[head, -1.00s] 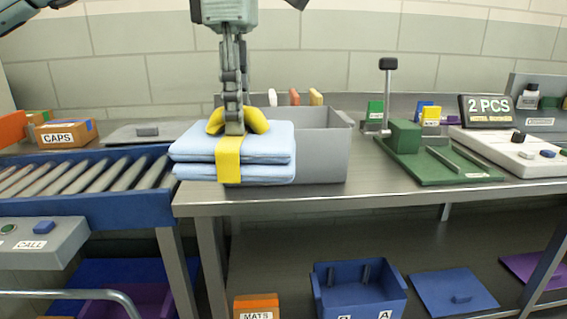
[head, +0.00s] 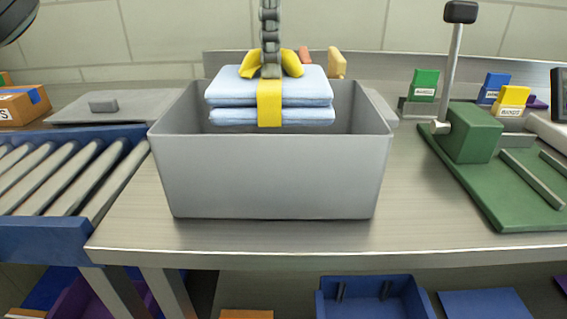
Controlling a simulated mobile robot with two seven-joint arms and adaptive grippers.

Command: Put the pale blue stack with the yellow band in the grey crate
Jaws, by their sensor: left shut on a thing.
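The crate stands on the metal table. Its floor is hidden by its front wall. My right gripper is not in view.
A roller conveyor (head: 65,180) adjoins the table on the left. A grey lid (head: 130,107) lies behind it. A green fixture (head: 480,150) with an upright lever stands right of the crate. Small green, blue and yellow boxes stand behind it. Blue bins are below.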

